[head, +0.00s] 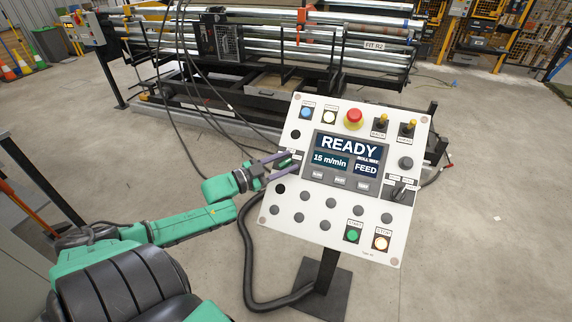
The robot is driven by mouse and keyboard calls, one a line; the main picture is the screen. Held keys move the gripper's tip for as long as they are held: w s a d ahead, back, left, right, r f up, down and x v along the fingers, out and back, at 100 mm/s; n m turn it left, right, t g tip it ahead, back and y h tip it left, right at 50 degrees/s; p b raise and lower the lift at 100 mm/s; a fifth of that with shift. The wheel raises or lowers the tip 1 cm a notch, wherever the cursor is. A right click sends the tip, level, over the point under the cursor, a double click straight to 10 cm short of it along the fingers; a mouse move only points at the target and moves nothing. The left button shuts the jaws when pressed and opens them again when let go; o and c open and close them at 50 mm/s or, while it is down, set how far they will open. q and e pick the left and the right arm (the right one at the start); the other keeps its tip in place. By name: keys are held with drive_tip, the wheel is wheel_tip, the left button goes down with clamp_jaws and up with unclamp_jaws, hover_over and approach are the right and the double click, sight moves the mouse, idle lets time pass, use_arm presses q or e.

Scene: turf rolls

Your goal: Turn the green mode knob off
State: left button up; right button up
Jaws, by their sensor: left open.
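A tilted white control panel (290,225) on a black stand shows READY on its screen. My left gripper (290,160) reaches the panel's left edge from the left, its two fingers open and pointing at the panel. A small green part, apparently the green mode knob (285,162), shows between the fingers. The fingers and a dark label plate cover much of that spot, so I cannot tell the knob's setting or whether the fingers touch it. My right gripper is out of view.
Other controls crowd the panel: a red emergency button (353,117), a black selector (398,191), a green START button (352,235) and a lit STOP button (381,242). A thick black hose (248,260) hangs left of the stand. A roller machine (270,60) stands behind.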

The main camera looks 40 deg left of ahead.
use_arm(q)
drive_tip(key=shift+w, duration=0.2)
clamp_jaws()
drive_tip(key=n+t+y+p, duration=0.1)
drive_tip(key=n+y+p, duration=0.1)
drive_tip(key=n+t+y+p, duration=0.1)
drive_tip(key=n+y+p, duration=0.1)
drive_tip(key=n, duration=0.1)
drive_tip(key=shift+r, duration=0.2)
drive_tip(key=n+y+p, duration=0.2)
drive_tip(key=n+y, duration=0.2)
drive_tip(key=y, duration=0.1)
drive_tip(key=shift+f+n, duration=0.1)
drive_tip(key=shift+n, duration=0.2)
drive_tip(key=shift+f+n+y+p, duration=0.1)
drive_tip(key=shift+n+y+p, duration=0.45)
drive_tip(key=shift+n+y, duration=0.7)
drive_tip(key=shift+a+n+y, duration=0.1)
drive_tip(key=shift+n+y, duration=0.15)
drive_tip(key=shift+n, duration=0.1)
drive_tip(key=shift+f, duration=0.1)
